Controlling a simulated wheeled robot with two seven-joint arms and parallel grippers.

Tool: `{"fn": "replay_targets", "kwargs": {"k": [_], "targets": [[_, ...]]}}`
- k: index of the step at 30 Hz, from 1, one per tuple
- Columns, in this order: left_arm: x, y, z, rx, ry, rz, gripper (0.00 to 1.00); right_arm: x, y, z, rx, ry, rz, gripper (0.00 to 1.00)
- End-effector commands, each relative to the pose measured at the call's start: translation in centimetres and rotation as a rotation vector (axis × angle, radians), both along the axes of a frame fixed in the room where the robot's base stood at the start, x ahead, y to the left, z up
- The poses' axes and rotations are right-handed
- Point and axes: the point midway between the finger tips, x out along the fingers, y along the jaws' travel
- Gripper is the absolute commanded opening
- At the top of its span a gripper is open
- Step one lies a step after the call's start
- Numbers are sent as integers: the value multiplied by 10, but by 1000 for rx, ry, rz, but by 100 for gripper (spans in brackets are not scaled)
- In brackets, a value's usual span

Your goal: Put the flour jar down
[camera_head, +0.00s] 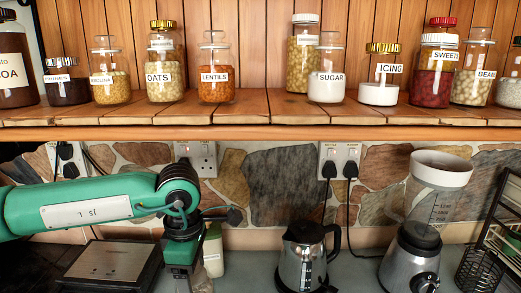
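My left arm reaches in from the left, and its wrist bends down over the counter. The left gripper (183,262) points down at the bottom edge; its fingertips are cut off or hidden, so I cannot see what it holds. A pale container (213,252) shows just right of the gripper, partly hidden by it; I cannot read a label on it. No jar labelled flour can be made out. My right gripper is not in view.
A wooden shelf (262,133) above holds several labelled jars, among them lentils (214,85) and sugar (327,88). On the counter stand a kettle (304,262), a blender (412,245), a dark flat appliance (110,262) and a wire rack (500,235). Sockets with cables line the stone wall.

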Motion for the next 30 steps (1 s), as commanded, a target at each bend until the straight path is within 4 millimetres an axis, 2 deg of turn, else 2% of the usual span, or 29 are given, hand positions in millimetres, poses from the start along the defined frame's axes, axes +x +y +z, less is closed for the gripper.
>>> {"fn": "replay_targets", "kwargs": {"k": [21, 30], "targets": [[12, 62, -12, 10, -8, -953, 11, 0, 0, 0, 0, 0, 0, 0], [14, 77, -15, 13, -7, -1202, 11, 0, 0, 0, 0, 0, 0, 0]]}}
